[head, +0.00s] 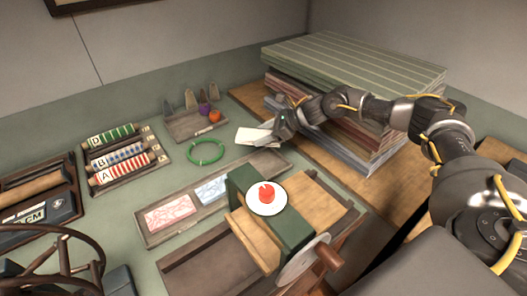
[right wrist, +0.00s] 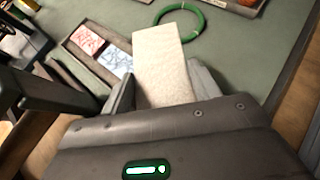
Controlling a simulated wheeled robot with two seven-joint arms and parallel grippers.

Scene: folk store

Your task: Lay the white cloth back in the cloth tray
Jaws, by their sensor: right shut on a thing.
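My right gripper (head: 284,128) is shut on the white cloth (head: 254,136), a flat pale rectangle. In the right wrist view the cloth (right wrist: 163,72) sticks out from between the fingers. It is held above the far right end of the long wooden cloth tray (head: 256,165). The tray holds a red-patterned cloth (head: 168,214) at its near left end and a blue-patterned cloth (head: 212,189) in the middle. The part of the tray at its far right is bare. My left gripper is not in view.
A green ring (head: 206,151) lies behind the tray. A green-and-wood stand (head: 290,225) with a white disc and red piece stands in front. A stack of boards (head: 350,75) rises at the back right. Striped rolls (head: 117,156) lie at left.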

